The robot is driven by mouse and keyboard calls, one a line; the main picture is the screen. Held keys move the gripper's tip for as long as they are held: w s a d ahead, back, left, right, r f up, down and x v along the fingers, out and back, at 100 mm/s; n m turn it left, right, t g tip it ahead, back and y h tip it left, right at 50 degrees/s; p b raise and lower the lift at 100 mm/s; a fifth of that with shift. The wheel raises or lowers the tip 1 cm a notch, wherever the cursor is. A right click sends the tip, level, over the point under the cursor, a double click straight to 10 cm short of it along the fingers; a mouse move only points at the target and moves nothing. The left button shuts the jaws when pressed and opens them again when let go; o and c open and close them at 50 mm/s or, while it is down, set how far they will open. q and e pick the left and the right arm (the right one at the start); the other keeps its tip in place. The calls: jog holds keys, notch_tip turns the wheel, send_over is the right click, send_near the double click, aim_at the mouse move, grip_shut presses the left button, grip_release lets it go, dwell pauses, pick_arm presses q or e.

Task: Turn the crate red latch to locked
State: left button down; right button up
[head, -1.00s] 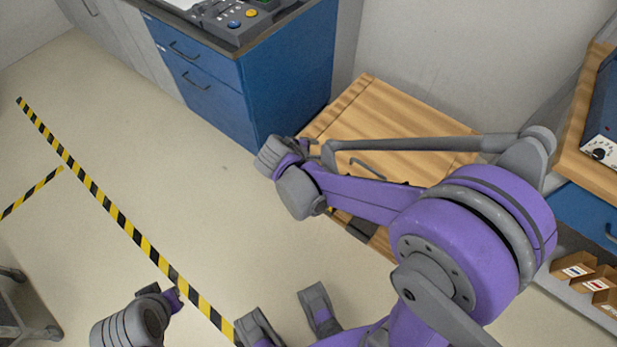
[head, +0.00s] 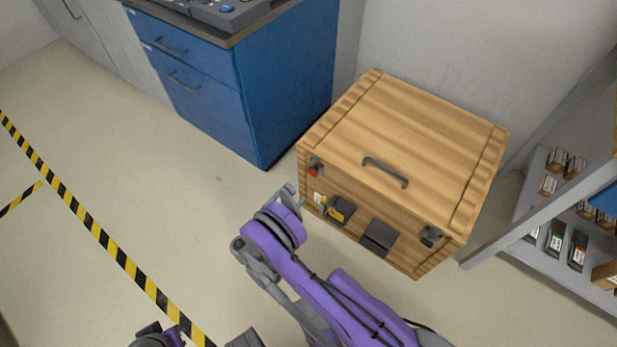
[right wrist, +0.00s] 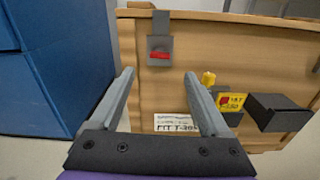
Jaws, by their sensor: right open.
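The wooden crate (head: 415,130) stands on the floor by the wall, lid down. Its red latch (head: 315,170) is on the upper left of the front face. In the right wrist view the red latch (right wrist: 159,55) is a red bar lying level on a dark plate, under a dark strap. My right gripper (head: 287,193) is just in front of the crate's left front side. In the right wrist view its fingers (right wrist: 160,85) are spread and empty, below and either side of the latch, apart from it. Grey and purple parts of my left arm (head: 158,338) show at the bottom edge, mostly cut off.
The crate front also has a yellow part with a label (head: 340,209), dark boxes (head: 379,237) and a dark latch (head: 431,237). A lid handle (head: 386,172) sits on top. A blue cabinet (head: 285,85) stands left of the crate, a grey shelf (head: 560,225) right. Floor at left is clear.

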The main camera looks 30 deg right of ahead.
aim_at(311, 174)
jog(key=b+x, duration=0.2)
jog(key=x, duration=0.8)
jog(key=shift+d, duration=0.25)
grip_shut()
